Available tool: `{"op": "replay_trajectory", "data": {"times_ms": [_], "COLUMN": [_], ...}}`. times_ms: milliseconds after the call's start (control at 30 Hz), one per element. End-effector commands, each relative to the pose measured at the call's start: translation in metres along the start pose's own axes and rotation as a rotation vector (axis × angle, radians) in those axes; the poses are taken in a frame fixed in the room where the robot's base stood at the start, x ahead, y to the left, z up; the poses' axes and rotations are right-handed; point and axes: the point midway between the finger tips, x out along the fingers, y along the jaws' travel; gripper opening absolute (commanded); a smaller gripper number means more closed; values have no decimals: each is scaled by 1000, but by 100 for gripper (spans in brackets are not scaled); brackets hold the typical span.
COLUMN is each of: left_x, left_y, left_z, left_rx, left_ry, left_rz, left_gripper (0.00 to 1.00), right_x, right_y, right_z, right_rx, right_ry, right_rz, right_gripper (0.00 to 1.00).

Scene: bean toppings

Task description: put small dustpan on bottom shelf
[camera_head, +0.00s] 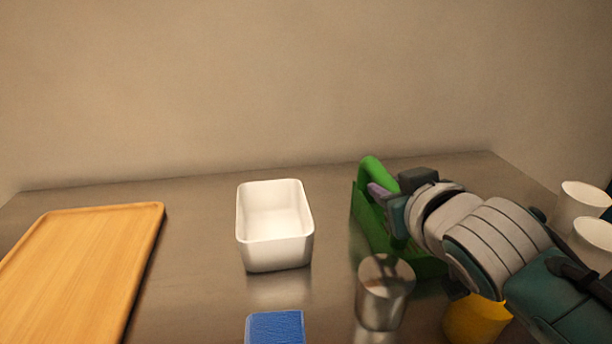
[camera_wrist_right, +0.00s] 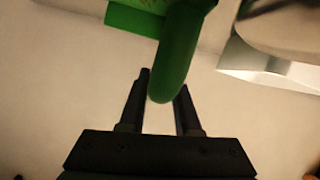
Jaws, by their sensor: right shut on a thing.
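The green dustpan (camera_head: 366,222) stands at the right of the metal table in the head view, its rounded handle upright at the back left. My right gripper (camera_head: 392,196) reaches in from the right and covers much of it. In the right wrist view the green handle (camera_wrist_right: 175,60) extends down between the two fingertips of my right gripper (camera_wrist_right: 164,88), which is shut on it. My left gripper is not in view. No shelf shows in either view.
A white bin (camera_head: 275,252) stands mid-table. A wooden tray (camera_head: 85,260) lies left and a blue block (camera_head: 275,328) in front. A metal cup (camera_head: 384,292) stands close before the dustpan, with a yellow object (camera_head: 474,320) under my arm. White cups (camera_head: 582,200) are far right.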

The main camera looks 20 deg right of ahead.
Motion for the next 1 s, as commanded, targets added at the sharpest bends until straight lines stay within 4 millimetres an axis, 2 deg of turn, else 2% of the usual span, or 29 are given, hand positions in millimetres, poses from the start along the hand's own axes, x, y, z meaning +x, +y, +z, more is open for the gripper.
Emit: {"op": "replay_trajectory", "data": {"times_ms": [467,633,733,867,1000], "left_x": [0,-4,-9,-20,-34], "left_y": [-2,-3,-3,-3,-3], "left_z": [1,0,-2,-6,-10], "left_rx": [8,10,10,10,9], "left_ry": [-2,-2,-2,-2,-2], "left_rz": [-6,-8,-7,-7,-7], "left_gripper": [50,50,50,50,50], "right_x": [0,-3,-7,-17,-31], "right_y": [0,2,4,9,16], "right_z": [-1,-8,-19,-42,-77], "right_rx": [0,0,0,0,1], "right_ry": [1,3,4,6,8], "right_rz": [0,1,1,1,1], "right_gripper": [0,0,0,0,0]}}
